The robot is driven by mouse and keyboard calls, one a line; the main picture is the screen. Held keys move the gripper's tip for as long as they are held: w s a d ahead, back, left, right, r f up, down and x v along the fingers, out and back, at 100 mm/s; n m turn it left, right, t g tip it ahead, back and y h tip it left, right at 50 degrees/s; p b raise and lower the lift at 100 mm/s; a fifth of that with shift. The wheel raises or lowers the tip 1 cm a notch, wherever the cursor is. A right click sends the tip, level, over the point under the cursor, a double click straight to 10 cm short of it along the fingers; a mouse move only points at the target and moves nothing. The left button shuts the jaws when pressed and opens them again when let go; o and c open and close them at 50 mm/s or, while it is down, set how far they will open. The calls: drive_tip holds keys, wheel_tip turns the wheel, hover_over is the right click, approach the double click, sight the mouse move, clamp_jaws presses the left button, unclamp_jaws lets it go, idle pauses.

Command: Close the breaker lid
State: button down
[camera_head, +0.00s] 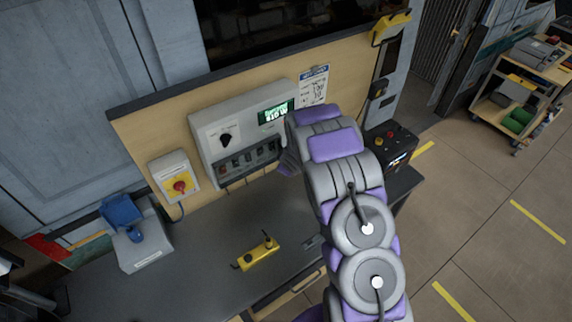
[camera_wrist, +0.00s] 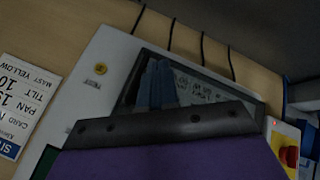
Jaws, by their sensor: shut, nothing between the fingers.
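The grey breaker box (camera_head: 205,140) is fixed to the wooden backboard, with a black knob and a lit green display. Its dark breaker opening (camera_head: 250,160) runs along the lower part, with several small switches showing. In the wrist view this dark-framed opening (camera_wrist: 205,90) is partly covered by my gripper. I cannot make out the lid as a separate piece or tell how far it is swung. My gripper (camera_wrist: 157,85) is shut and empty, its bluish fingertips in front of the opening. In the head view my arm hides most of the gripper, near the box's right end.
A yellow-and-red stop switch (camera_head: 180,187) is left of the box. The dark bench (camera_head: 205,260) below holds a yellow control (camera_head: 257,254) and a blue-topped device (camera_head: 140,240). A black button box (camera_head: 392,145) stands right of my arm. The bench middle is mostly free.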

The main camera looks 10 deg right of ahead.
drive_tip(key=d+v, duration=0.2)
drive_tip(key=v, duration=0.8)
drive_tip(key=s+d+r+m+g+h+b, duration=0.2)
drive_tip(key=s+r+m+b, duration=0.15)
drive_tip(key=s+b, duration=0.45)
drive_tip(key=s+a+m+g+b, duration=0.2)
drive_tip(key=s+b, duration=0.2)
drive_tip(key=s, duration=0.9)
drive_tip(key=s+a+f+m+g+y+b, duration=0.1)
drive_tip(key=s+a+m+g+b, duration=0.1)
drive_tip(key=s, duration=1.1)
drive_tip(key=s+a+f+m+g+b, duration=0.1)
drive_tip(key=s+b, duration=0.5)
drive_tip(key=s, duration=0.6)
drive_tip(key=a+m+g, duration=0.1)
drive_tip(key=a+g, duration=0.1)
drive_tip(key=a, duration=0.1)
drive_tip(key=shift+s+b, duration=0.3)
drive_tip(key=shift+s, duration=0.1)
drive_tip(key=shift+a+f+m, duration=0.1)
drive_tip(key=shift+m, duration=0.15)
